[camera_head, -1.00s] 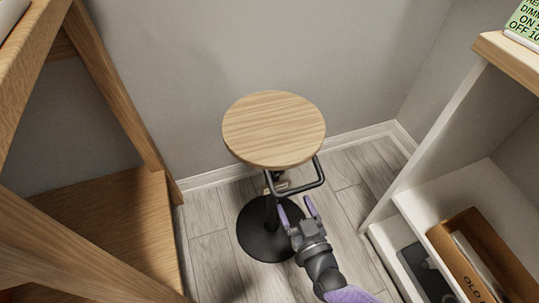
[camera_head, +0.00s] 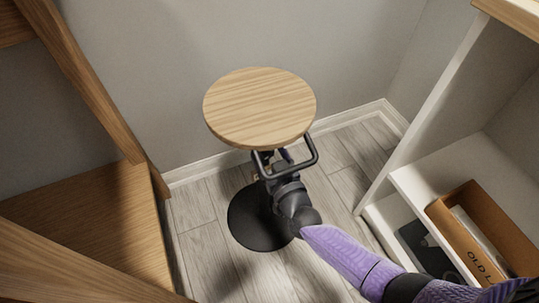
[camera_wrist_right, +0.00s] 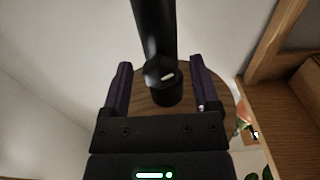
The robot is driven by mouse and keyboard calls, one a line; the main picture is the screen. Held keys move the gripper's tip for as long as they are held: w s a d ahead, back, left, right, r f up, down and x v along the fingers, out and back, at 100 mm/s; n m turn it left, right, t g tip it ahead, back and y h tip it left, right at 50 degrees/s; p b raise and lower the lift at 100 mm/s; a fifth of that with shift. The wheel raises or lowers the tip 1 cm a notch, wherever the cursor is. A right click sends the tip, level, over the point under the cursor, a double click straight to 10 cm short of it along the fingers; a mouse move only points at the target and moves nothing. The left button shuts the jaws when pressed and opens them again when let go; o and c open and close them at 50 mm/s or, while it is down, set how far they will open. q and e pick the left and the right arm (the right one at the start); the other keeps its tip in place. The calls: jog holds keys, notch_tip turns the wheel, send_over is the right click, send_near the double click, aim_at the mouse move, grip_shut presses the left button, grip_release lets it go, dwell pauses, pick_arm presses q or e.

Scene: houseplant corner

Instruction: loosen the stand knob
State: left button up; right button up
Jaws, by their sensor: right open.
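The stand has a round wooden top (camera_head: 260,108), a dark post and a round black base (camera_head: 245,220) on the floor. A black bar handle (camera_head: 312,155) juts out under the top. My right gripper (camera_head: 272,156) is under the front edge of the top, close to the post, partly hidden by the bar. In the right wrist view its open fingers (camera_wrist_right: 160,64) lie either side of the dark post (camera_wrist_right: 150,30), which ends in a thicker collar (camera_wrist_right: 164,86) with a pale mark. I cannot clearly tell the knob from the collar. No contact is visible. My left gripper is out of view.
A wooden shelf unit (camera_head: 90,215) stands at the left. A white shelf unit (camera_head: 425,130) at the right holds a cardboard box (camera_head: 485,235). Grey walls close off the back. Some floor (camera_head: 345,185) is clear between stand and white unit.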

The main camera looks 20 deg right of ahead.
grip_shut()
